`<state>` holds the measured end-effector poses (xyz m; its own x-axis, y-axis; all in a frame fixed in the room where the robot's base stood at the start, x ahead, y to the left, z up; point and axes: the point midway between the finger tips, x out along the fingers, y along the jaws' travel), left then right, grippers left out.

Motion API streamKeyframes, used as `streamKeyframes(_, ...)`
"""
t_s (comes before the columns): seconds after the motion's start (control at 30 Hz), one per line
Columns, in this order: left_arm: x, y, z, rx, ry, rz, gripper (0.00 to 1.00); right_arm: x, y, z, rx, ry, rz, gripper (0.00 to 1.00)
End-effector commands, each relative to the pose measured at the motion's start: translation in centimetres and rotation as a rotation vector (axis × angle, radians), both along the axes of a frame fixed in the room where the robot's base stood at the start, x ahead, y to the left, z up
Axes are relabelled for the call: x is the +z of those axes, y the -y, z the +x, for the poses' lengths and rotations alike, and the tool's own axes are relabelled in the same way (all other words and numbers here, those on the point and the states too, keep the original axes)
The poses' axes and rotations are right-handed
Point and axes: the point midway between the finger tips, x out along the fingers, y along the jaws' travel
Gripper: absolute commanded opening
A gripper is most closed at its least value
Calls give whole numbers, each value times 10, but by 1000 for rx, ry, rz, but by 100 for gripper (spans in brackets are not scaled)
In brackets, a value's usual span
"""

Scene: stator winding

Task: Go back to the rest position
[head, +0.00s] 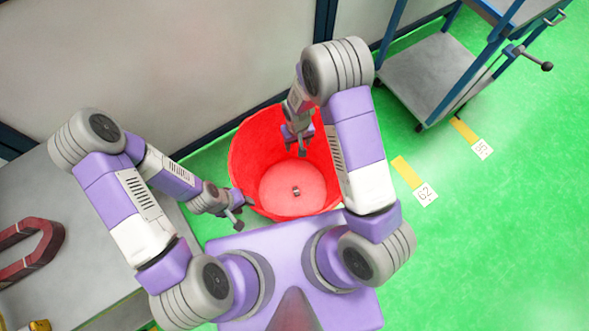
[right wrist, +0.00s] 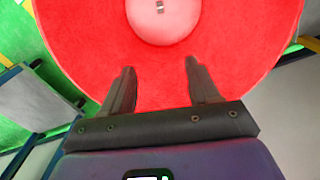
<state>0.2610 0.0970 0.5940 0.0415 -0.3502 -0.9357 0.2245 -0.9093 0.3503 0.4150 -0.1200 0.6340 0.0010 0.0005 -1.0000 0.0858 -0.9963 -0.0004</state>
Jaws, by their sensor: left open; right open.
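My left gripper (head: 238,216) is open and empty, in the head view at the left of the red bin, near its rim. My right gripper (head: 299,147) is over the red bin (head: 245,155). In the right wrist view my right gripper (right wrist: 164,80) is open with nothing between its fingers, pointing over the red bin (right wrist: 80,45). A small grey metal piece (head: 295,191) lies on the bin's floor, apart from both grippers. It also shows in the right wrist view (right wrist: 160,7).
A grey table (head: 85,275) with a dark red U-shaped part (head: 40,250) stands at the left. A blue-framed cart (head: 430,75) stands at the upper right. A pale wall (head: 160,60) is behind the bin.

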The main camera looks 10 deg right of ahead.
Motion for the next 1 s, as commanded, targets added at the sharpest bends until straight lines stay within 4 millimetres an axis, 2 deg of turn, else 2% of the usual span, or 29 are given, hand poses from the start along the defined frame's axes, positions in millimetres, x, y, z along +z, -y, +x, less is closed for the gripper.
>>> streamKeyframes(0.03,5,0,0,0,0,0,43,11,0,0,1,2,0,61)
streamKeyframes(0.2,9,0,0,0,0,0,43,24,0,-1,0,-1,0,61)
streamKeyframes(0.77,9,0,0,0,0,0,43,23,0,-2,-3,-3,4,61)
streamKeyframes(0.87,14,0,0,0,0,0,43,15,2,-18,-25,-19,40,61)
streamKeyframes(1.0,25,0,0,0,0,0,43,-2,-1,-65,-101,-45,152,61)
